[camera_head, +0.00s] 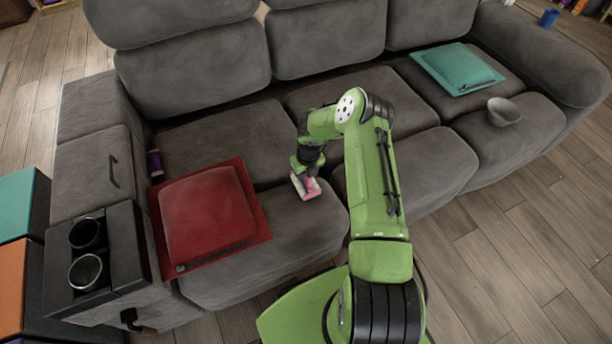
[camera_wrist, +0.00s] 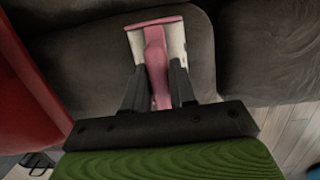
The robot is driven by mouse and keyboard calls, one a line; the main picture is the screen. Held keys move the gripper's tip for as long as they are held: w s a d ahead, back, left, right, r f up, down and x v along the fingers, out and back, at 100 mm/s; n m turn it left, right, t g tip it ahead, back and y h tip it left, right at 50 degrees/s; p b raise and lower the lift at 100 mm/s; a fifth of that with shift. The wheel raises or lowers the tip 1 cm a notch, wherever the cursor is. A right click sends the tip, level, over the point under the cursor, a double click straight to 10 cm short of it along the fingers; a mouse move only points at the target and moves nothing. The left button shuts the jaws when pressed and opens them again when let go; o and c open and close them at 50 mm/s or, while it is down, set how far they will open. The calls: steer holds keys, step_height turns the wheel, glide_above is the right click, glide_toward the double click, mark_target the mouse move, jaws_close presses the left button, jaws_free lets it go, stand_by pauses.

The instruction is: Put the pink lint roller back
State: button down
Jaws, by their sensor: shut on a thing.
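The pink lint roller (camera_head: 307,188) is at the end of my arm, over the grey seat cushion just right of the red cushion. In the wrist view the pink lint roller (camera_wrist: 154,58) has a pink handle running between the fingers and a pink-edged white head beyond them. My gripper (camera_wrist: 158,70) is shut on its handle. In the head view my gripper (camera_head: 303,168) points down at the seat. I cannot tell whether the roller touches the seat. Part of the handle is hidden by the fingers.
A teal cushion (camera_head: 458,67) and a grey bowl (camera_head: 503,111) are on the sofa's right. The middle seat is clear.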

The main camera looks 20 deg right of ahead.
steer(key=c, duration=0.9)
jaws_free()
steer(key=shift+f, duration=0.1)
